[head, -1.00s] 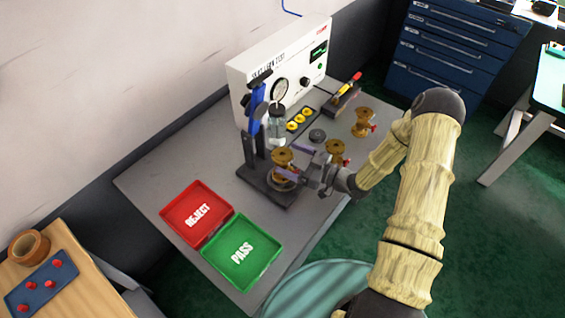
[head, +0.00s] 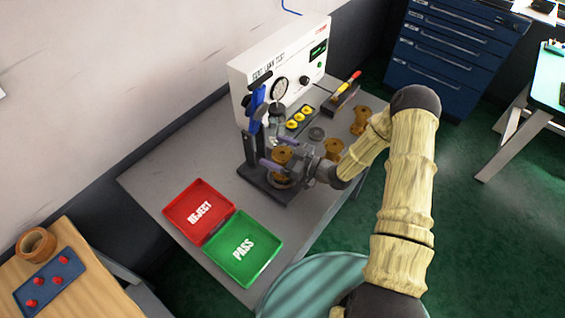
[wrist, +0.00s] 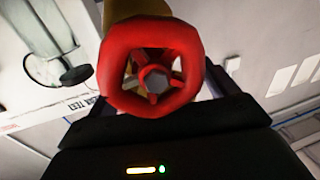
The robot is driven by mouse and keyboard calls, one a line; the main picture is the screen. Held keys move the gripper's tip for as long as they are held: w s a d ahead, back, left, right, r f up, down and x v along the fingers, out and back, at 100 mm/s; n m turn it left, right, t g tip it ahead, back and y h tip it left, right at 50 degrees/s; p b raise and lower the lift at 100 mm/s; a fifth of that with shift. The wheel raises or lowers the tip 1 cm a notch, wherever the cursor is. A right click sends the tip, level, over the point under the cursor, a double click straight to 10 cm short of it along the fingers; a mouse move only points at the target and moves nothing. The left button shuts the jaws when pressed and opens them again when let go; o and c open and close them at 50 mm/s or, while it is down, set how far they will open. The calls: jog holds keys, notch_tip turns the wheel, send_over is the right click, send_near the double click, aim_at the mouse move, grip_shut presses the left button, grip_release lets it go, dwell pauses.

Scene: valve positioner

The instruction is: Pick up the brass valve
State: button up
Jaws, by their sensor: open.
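A brass valve (head: 282,158) stands upright on the black clamp fixture (head: 262,182) in the head view. My gripper (head: 272,154) is open, with its purplish fingers reaching along the two sides of this valve. I cannot tell whether they touch it. In the wrist view the valve's red handwheel (wrist: 152,66) is close up, with a bit of brass body (wrist: 133,9) behind it. The fingertips are hidden there behind the wheel. Two other brass valves stand on the bench to the right, one nearer (head: 334,149) and one farther (head: 361,119).
A blue-handled clamp (head: 257,103) rises over the fixture. The white leak-test box (head: 265,75) stands behind. A red REJECT tray (head: 198,209) and a green PASS tray (head: 243,248) lie at the left front. A screwdriver rack (head: 342,98) sits at the back right.

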grip_shut()
jog(key=shift+r, duration=0.1)
dwell(0.4)
jog(key=shift+w+r, duration=0.1)
jog(key=shift+r, duration=0.4)
jog(key=shift+r+b, duration=1.05)
jog(key=shift+r, duration=3.45)
